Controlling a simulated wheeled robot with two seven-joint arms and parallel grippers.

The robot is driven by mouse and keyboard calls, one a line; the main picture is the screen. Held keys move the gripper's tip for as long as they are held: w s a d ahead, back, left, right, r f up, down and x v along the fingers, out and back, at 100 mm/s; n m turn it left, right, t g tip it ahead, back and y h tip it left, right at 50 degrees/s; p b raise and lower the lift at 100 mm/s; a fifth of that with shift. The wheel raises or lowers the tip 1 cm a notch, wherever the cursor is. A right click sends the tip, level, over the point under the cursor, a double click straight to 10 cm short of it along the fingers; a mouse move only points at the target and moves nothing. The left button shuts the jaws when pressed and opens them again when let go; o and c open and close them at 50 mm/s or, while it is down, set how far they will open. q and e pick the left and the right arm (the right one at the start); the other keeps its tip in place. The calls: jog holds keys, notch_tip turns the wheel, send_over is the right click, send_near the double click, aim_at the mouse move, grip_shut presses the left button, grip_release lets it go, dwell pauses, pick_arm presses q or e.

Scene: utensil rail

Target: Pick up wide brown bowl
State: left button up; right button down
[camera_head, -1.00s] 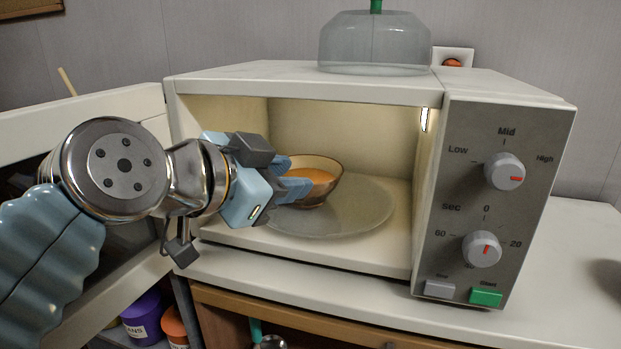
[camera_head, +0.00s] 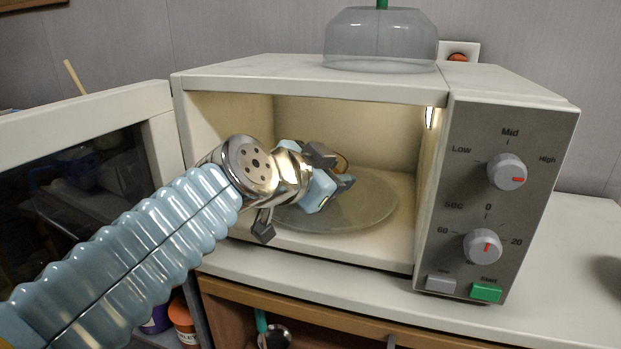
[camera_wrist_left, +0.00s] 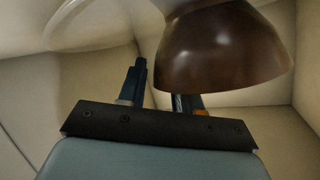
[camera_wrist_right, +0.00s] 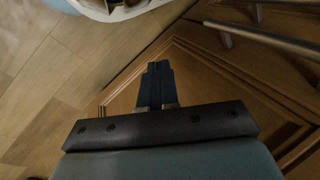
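The wide brown bowl (camera_head: 342,161) is inside the open microwave, at the glass turntable (camera_head: 372,212). My left gripper hides most of it in the head view. In the left wrist view the bowl (camera_wrist_left: 222,50) fills the upper right, its wide rim towards the fingers. My left gripper (camera_head: 334,170) is inside the microwave at the bowl. Its fingers (camera_wrist_left: 160,90) are apart; one is clear at the bowl's left, the other is partly hidden behind the bowl. I cannot tell whether they touch it. My right gripper (camera_wrist_right: 155,85) is shut and empty, away from the microwave.
The microwave door (camera_head: 90,120) stands open at the left, beside my left arm. The control panel (camera_head: 490,205) is on the right. A clear dome lid (camera_head: 380,42) sits on top. Wooden cabinet fronts with metal handles (camera_wrist_right: 265,38) are close to my right gripper.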

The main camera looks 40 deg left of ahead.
pick_arm(q)
grip_shut()
dwell(0.3)
